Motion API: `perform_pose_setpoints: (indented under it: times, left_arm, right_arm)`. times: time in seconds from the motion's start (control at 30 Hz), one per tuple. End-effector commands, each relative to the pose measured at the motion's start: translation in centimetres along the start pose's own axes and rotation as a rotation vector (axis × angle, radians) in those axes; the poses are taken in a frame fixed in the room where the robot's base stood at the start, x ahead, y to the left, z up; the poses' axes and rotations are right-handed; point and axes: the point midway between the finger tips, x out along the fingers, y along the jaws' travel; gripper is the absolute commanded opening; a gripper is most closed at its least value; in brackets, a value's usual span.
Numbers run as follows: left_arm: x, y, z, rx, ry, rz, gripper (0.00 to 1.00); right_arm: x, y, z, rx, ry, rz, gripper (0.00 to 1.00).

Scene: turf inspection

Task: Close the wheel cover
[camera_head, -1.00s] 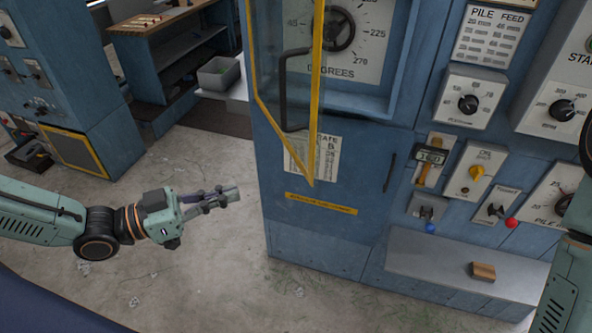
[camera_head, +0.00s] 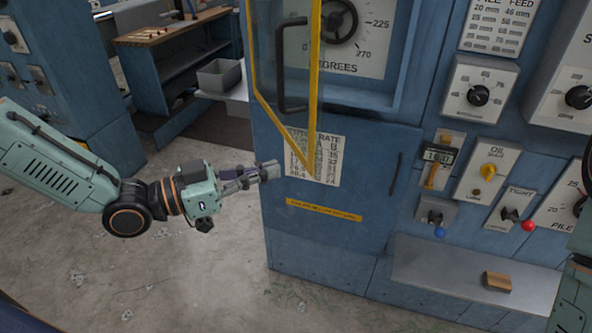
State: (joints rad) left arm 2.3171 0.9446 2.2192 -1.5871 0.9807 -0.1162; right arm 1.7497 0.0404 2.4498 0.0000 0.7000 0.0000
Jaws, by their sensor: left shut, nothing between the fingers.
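The wheel cover (camera_head: 316,95) is a clear panel with a yellow frame and a black handle (camera_head: 281,65). It stands swung open, out from the blue cabinet. The handwheel (camera_head: 338,22) on the degrees dial shows uncovered behind it, to the right. My left gripper (camera_head: 268,171) is shut and empty, in front of the cabinet's left edge, below and left of the cover's lower corner. It appears apart from the cover. Of my right arm only a part (camera_head: 578,285) shows at the right edge; its gripper is out of view.
A blue cabinet front with a printed rate chart (camera_head: 328,158) lies below the cover. Knobs and switches fill the panel on the right, above a grey ledge (camera_head: 440,275) with a wooden block (camera_head: 497,282). A workbench with a grey bin (camera_head: 219,75) stands back left. Floor is clear at lower left.

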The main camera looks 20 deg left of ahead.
Motion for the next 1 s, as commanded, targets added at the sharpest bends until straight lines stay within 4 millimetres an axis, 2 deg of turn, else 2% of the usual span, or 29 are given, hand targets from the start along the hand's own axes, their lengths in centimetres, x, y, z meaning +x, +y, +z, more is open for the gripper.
perform_pose_setpoints:
  times: [0.27, 0.7, 1.0]
  left_arm:
    - [2.1, 0.1, 0.2, 0.004, -0.003, 0.003, 0.0]
    - [5.2, 0.0, 0.0, 0.002, -0.002, 0.002, 0.0]
    - [6.0, 0.0, -0.1, 0.002, 0.0, -0.001, 0.0]
  right_arm:
    - [1.4, 0.0, 0.0, -0.001, 0.0, 0.0, 0.4]
    - [2.0, 0.0, 0.0, 0.0, 0.0, 0.0, 0.4]
    - [2.1, 0.0, 0.0, 0.0, 0.0, 0.0, 0.4]
